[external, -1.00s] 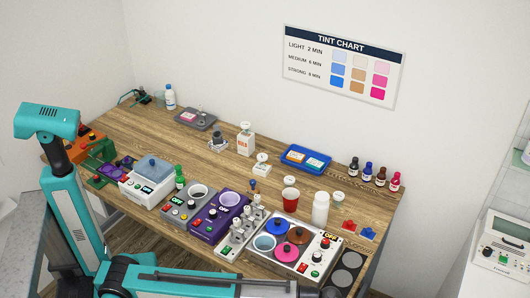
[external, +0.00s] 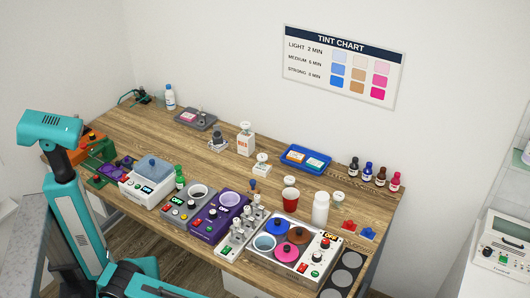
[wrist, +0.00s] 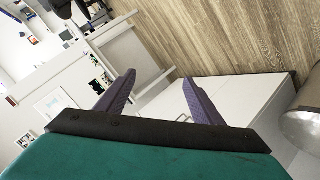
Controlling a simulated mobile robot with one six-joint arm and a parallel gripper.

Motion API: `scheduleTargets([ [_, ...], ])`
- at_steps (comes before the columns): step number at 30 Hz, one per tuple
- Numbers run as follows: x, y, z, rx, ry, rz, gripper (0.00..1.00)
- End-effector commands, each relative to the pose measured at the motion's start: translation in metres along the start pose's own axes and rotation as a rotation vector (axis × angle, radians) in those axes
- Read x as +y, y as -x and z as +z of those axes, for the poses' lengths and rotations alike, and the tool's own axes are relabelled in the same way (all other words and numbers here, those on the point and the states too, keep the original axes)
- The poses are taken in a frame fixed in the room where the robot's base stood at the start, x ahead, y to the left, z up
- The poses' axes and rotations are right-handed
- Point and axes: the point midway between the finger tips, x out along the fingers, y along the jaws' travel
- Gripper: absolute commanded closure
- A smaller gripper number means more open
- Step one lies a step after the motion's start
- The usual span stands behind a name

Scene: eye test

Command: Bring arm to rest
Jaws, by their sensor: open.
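My teal arm stands at the left of the external view, in front of the table (external: 262,130). Its upright link (external: 82,230) and its elbow show there. The lower part runs out of the bottom edge, so my gripper is out of that picture. In the wrist view my gripper (wrist: 159,82) has its two purple-grey fingers spread wide, with nothing between them. Behind the fingers are a wooden floor (wrist: 225,38) and white cabinet fronts, seen tilted.
The table carries tinting devices, including a purple unit (external: 208,226) and a white panel with coloured pots (external: 320,246). A red cup (external: 290,198) and a white bottle (external: 321,208) stand upright. A white counter with a device (external: 504,240) is at the right.

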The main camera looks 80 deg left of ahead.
Motion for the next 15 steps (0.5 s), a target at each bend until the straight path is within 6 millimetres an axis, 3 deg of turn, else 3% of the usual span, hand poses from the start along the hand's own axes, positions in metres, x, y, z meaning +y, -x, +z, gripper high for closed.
scheduleTargets([
  [8, -0.088, 0.018, 0.058, -0.121, -0.135, -0.169, 0.39],
  [15, -0.159, 0.045, 0.112, -0.244, -0.248, -0.296, 0.39],
])
